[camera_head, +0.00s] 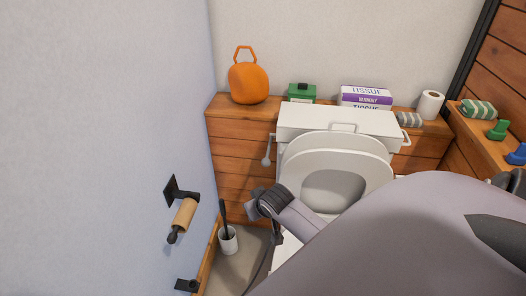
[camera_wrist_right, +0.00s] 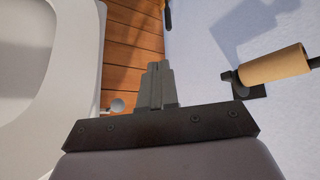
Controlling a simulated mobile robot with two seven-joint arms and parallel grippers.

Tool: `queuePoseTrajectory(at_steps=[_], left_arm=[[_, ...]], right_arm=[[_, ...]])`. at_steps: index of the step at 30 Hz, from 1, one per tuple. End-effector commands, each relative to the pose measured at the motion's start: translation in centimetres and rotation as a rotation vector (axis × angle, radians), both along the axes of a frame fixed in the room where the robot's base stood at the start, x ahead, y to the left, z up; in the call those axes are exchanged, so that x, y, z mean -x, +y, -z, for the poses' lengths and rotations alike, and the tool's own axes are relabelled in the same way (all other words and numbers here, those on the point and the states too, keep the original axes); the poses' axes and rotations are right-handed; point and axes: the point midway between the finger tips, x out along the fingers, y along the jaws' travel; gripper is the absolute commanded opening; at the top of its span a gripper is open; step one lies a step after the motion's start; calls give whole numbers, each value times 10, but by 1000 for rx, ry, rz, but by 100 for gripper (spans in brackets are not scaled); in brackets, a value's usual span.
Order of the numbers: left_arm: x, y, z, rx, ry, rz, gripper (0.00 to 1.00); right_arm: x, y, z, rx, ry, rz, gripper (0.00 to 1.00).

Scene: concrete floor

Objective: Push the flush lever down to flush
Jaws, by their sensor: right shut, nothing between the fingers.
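The white toilet (camera_head: 340,122) stands against the wood-clad ledge with its lid and seat raised. The flush lever (camera_head: 266,156) hangs at the left side of its tank, with a rounded grey end. A rounded grey end that looks like the lever (camera_wrist_right: 116,104) shows in the right wrist view, left of the fingers and partly hidden by the gripper body. My right gripper (camera_wrist_right: 158,68) is shut and empty, its fingers apart from that rounded end in the picture. In the head view my right arm reaches in front of the toilet's left side; its fingertips are not clear there. My left gripper is not in view.
A paper roll holder (camera_head: 183,214) juts from the left wall. A toilet brush in a white cup (camera_head: 228,240) stands on the floor below. An orange vase-like object (camera_head: 248,82), a green box (camera_head: 302,93) and a tissue box (camera_head: 366,97) sit on the ledge.

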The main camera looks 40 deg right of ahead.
Motion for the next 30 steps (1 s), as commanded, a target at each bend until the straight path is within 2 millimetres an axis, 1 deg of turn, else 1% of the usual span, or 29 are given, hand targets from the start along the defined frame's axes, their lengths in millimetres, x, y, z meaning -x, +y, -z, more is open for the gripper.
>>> queuePoseTrajectory(at_steps=[1,6,11,15,21,24,27,30], left_arm=[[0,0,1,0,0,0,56],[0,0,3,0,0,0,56],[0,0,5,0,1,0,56],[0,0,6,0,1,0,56],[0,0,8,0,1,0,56],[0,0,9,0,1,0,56],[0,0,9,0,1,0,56],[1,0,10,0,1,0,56]], right_arm=[[-11,-11,-9,-2,7,38,0],[-35,-40,-36,-26,47,164,0],[-53,-65,-67,-64,83,286,0],[-64,-85,-97,-106,114,393,0],[-72,-105,-140,-183,157,532,0],[-73,-112,-157,-216,176,585,0],[-74,-115,-170,-245,192,623,0],[-73,-118,-178,-261,202,645,0]])
